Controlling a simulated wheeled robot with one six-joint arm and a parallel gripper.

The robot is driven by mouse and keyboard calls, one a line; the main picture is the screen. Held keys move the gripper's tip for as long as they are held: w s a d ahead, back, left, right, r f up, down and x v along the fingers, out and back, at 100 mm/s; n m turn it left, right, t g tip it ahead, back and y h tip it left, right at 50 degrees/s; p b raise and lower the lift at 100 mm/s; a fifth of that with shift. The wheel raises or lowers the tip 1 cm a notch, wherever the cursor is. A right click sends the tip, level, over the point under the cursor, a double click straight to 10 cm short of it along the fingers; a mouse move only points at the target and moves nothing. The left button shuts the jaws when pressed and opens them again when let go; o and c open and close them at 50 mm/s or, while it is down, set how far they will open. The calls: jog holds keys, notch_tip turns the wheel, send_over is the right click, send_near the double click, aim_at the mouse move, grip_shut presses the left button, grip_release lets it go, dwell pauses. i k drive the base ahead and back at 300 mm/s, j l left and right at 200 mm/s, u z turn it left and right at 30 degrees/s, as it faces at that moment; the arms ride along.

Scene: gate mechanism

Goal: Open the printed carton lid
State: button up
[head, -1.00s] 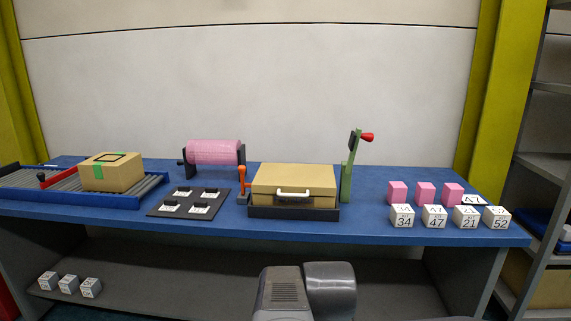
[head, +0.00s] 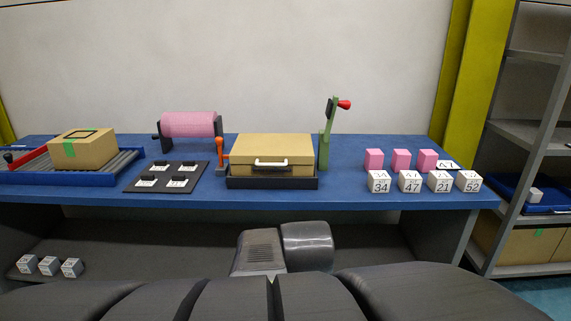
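Grey and black parts of my own arm and body show at the bottom of the head view, below and in front of the table. My gripper's fingers are not visible, and nothing of mine touches the carton.
An orange lever (head: 220,153) stands just left of the carton, and a green post with a red-knobbed crank (head: 327,135) just right. A pink roller (head: 189,124), black switch panel (head: 167,177), taped box (head: 83,149), pink blocks (head: 400,159) and numbered white cubes (head: 409,182) share the blue table (head: 345,193).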

aim_at(258, 149)
jog(key=i+u, duration=0.35)
jog(key=i, duration=0.5)
